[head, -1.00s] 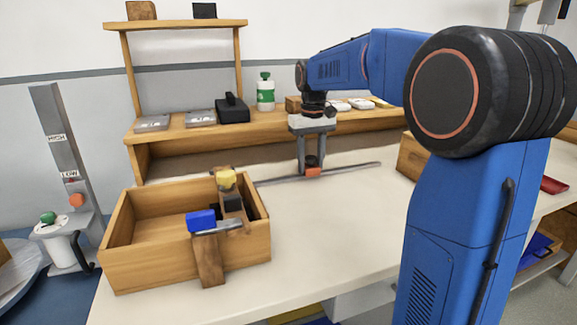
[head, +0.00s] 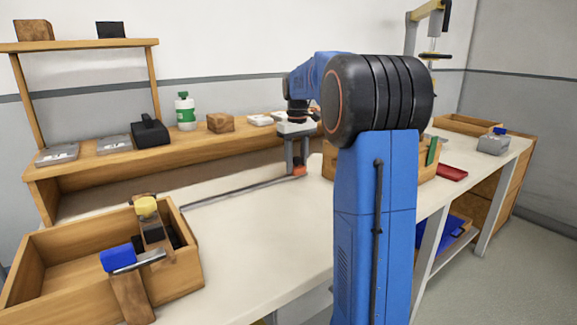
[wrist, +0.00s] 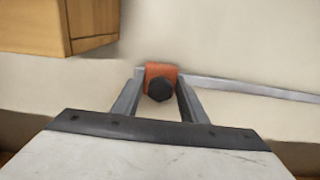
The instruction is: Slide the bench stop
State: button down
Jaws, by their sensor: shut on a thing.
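The bench stop is a small orange block (head: 299,171) on a thin grey rail (head: 235,190) lying along the bench top. It sits near the rail's right end in the head view. In the wrist view the stop (wrist: 153,70) shows a black knob in front of it, and the rail (wrist: 255,90) runs off to the right. My gripper (head: 296,165) reaches down to the stop and is shut on it. In the wrist view my gripper's (wrist: 160,97) two grey fingers stand on either side of the stop and knob.
A wooden box (head: 428,165) stands close beyond the rail's right end; its corner also shows in the wrist view (wrist: 92,18). A wooden crate (head: 40,265) with tools stands front left. A shelf (head: 100,165) with a bottle (head: 185,112) runs behind. The bench between is clear.

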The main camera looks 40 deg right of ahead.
jog(key=shift+d, duration=0.2)
jog(key=c, duration=1.1)
grip_release()
jog(key=shift+d, duration=0.1)
jog(key=shift+r, duration=0.15)
notch_tip(320, 180, up, 17)
jog(key=shift+r, duration=0.1)
